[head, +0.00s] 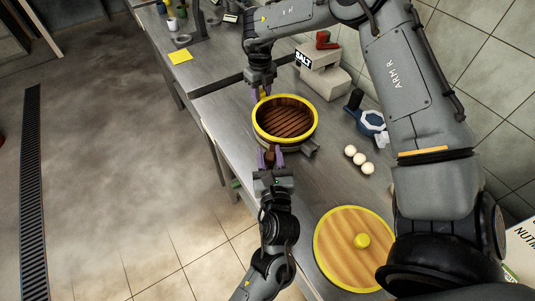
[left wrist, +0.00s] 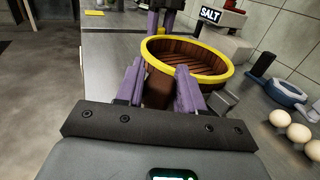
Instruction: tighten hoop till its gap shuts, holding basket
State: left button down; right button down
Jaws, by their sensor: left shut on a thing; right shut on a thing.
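The basket (head: 258,122) is a round brown slatted tub with a yellow rim on the steel counter. It also shows in the left wrist view (left wrist: 200,80). My left gripper (head: 270,158) is at its near side, shut on a brown part of the basket; in the left wrist view its purple fingers (left wrist: 158,88) flank that part. A grey block (head: 309,150) juts from the basket's lower right, perhaps part of the hoop; the hoop's gap cannot be made out.
A salt box (head: 304,60) stands behind the basket. A blue pan-like thing (head: 372,122) and three white balls (head: 359,160) lie to the right. A round wooden lid (head: 345,272) with a yellow edge is at the front. The counter's left edge is close to the basket.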

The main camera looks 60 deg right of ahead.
pick_arm(q)
jog(key=c, duration=0.8)
grip_release()
jog(key=shift+a, duration=0.1)
jog(key=v, duration=1.2)
